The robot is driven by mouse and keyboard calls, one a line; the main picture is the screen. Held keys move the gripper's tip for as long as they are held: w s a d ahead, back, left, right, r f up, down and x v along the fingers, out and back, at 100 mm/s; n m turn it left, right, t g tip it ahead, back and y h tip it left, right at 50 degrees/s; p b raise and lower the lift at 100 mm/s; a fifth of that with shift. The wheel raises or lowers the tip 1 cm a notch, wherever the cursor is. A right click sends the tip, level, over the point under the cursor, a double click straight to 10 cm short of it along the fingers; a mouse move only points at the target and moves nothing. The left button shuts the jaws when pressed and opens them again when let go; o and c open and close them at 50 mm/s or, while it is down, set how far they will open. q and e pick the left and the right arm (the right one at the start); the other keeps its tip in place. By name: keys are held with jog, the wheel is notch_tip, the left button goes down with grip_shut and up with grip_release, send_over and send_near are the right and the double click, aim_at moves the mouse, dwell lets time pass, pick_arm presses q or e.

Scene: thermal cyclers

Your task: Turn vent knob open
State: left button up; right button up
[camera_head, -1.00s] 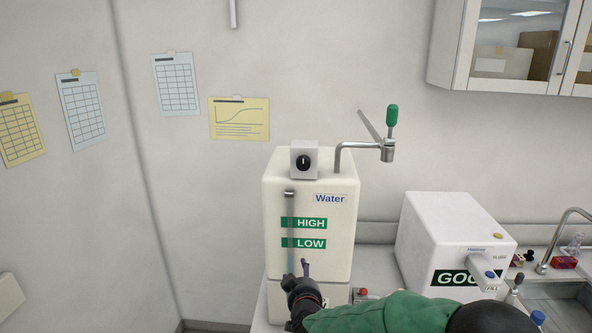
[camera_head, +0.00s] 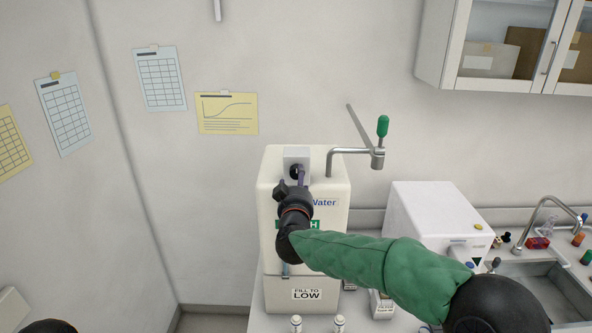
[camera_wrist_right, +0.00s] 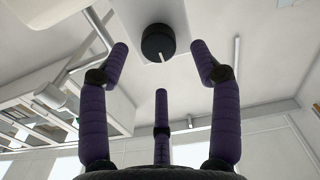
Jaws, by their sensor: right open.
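The vent knob (camera_head: 295,170) is a black round knob on a small grey box (camera_head: 297,152) at the top front of the white water tank (camera_head: 272,160). In the wrist view the knob (camera_wrist_right: 158,40) faces me, with a white pointer mark on its front. My right gripper (camera_head: 292,180) is right in front of the knob and partly hides it. In the wrist view its purple fingers (camera_wrist_right: 158,62) are spread around the knob's sides, open, with gaps visible.
A bent metal pipe with a green lever (camera_head: 382,126) stands right of the knob. A white machine (camera_head: 430,205) and a sink (camera_head: 550,285) are farther right on the counter. Two small white-capped bottles (camera_head: 296,322) stand in front of the tank. A wall cabinet (camera_head: 510,45) hangs upper right.

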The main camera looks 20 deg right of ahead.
aim_at(297, 173)
jog(key=shift+p+x, duration=0.55)
jog(key=shift+x, duration=2.05)
jog(key=shift+r, duration=0.1)
jog(key=c, duration=1.1)
